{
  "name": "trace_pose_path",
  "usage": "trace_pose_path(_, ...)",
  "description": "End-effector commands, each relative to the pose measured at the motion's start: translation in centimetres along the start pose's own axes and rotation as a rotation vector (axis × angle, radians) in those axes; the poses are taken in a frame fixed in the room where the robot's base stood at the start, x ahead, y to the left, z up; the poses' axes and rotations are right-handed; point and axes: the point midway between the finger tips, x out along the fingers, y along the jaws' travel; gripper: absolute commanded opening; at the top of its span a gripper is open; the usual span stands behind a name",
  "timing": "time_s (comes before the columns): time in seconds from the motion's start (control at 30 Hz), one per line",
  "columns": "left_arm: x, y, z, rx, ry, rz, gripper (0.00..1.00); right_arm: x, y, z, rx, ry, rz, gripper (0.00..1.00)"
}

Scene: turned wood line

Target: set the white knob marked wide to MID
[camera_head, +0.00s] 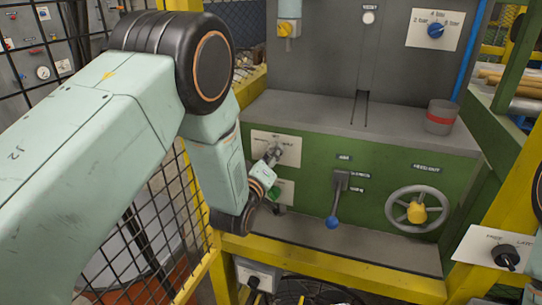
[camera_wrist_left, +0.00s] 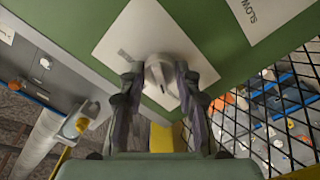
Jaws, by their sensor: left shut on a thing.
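The white knob (camera_wrist_left: 160,84) sits on a white label plate (camera_wrist_left: 128,35) on the green machine front. In the wrist view, the two fingers of my left gripper (camera_wrist_left: 161,76) are on either side of the knob, shut on it. A dark line shows on the knob's face. In the head view, my left gripper (camera_head: 272,156) reaches the upper plate (camera_head: 291,142) from the left, and the arm covers part of the plate. The plate's lettering is too small or blurred to read, so I cannot tell the knob's setting. My right gripper is not in view.
A second plate (camera_head: 288,185) sits just below. To the right are a lever with a blue ball (camera_head: 333,222) and a grey handwheel (camera_head: 420,208). A grey cup with a red band (camera_head: 440,117) stands on the ledge. Black mesh fencing (camera_head: 165,215) is close by the left arm.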

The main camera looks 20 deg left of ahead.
Motion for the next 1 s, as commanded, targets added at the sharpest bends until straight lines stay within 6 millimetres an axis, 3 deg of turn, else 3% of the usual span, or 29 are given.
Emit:
trace_pose_path(0.37,0.11,0.16,-0.23,0.168,0.006,0.003,0.01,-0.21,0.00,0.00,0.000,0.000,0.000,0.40)
trace_pose_path(1.0,0.19,0.28,-0.35,0.749,0.011,0.003,0.01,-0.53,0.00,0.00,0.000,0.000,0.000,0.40)
